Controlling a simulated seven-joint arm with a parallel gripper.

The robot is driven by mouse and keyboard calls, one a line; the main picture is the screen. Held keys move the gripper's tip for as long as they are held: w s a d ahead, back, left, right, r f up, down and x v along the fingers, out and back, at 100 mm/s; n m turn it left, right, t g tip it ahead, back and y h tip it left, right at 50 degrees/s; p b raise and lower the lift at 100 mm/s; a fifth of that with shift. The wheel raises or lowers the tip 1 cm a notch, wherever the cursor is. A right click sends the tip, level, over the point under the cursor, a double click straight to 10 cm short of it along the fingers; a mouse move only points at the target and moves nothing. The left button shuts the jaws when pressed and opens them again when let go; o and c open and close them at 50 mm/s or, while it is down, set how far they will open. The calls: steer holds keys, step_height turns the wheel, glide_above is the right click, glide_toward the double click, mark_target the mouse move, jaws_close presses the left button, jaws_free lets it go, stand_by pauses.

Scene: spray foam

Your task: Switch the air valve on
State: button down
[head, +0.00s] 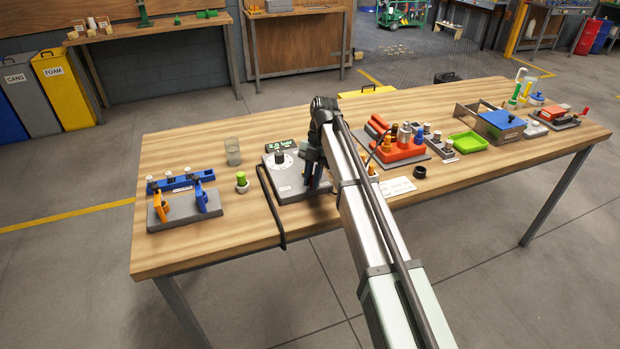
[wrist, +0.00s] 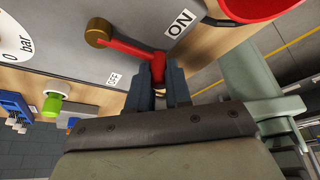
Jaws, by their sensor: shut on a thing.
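The air valve's red lever (wrist: 135,52) runs from a brass pivot (wrist: 98,33) on a grey panel in the wrist view. Its end is between the fingers of my gripper (wrist: 158,78), which is shut on it. In the head view, the valve's grey box (head: 283,185) stands on the table with a dial and a green display showing about 2.0 bar. My gripper (head: 314,178) is at its right side; my arm hides the lever there.
A black hose (head: 270,208) runs along the box's left side over the table edge. A small green-topped fitting (head: 242,182) and a clear cup (head: 233,152) stand to the left. A red rack (head: 402,148) with bottles stands just right of my arm.

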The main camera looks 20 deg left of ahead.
steer(key=shift+w, duration=0.2)
stand_by(0.3)
steer(key=c, duration=1.1)
jaws_free()
steer(key=shift+o, duration=0.2)
steer(key=shift+s, duration=0.15)
